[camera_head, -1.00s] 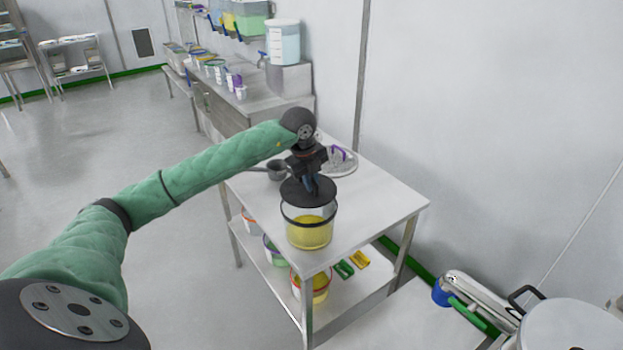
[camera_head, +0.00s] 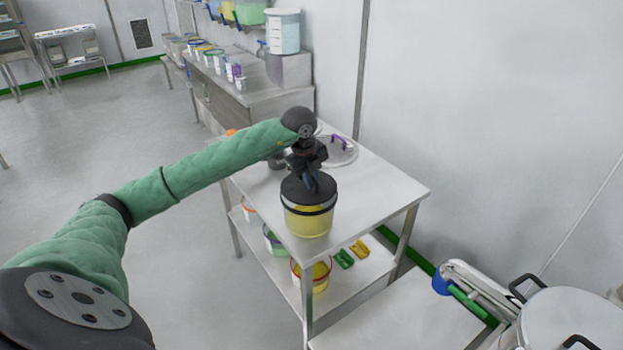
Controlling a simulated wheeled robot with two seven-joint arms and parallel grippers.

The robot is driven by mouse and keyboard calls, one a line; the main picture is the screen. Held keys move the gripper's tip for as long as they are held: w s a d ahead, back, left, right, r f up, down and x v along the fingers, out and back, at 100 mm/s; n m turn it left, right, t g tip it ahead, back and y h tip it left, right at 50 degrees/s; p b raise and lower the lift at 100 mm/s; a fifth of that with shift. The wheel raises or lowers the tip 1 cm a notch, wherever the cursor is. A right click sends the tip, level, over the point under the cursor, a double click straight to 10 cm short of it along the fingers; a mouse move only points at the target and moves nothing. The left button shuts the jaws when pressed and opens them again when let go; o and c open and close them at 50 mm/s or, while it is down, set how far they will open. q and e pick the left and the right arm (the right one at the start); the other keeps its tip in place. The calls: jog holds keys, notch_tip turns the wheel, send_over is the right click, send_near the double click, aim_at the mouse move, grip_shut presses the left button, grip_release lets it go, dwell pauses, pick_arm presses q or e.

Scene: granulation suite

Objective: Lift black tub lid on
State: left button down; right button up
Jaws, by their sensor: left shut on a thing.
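My left gripper (camera_head: 311,178) reaches in from the left and points down, shut on the black lid (camera_head: 296,190) near its middle. The lid is round and about level. It lies over the mouth of a clear tub (camera_head: 308,225) with yellow contents and a black band. The lid appears to be on or very close to the tub's rim; I cannot tell whether it is pressed down. The tub stands upright near the front corner of the steel table (camera_head: 375,190). My right gripper is not in view.
Behind the lid, a clear round lid with a purple handle (camera_head: 340,145) lies on the table. The lower shelf holds several tubs, a green item (camera_head: 344,259) and a yellow item (camera_head: 360,249). A large steel pot (camera_head: 570,318) stands at the lower right. The table's right side is clear.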

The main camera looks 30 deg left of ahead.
aim_at(308, 190)
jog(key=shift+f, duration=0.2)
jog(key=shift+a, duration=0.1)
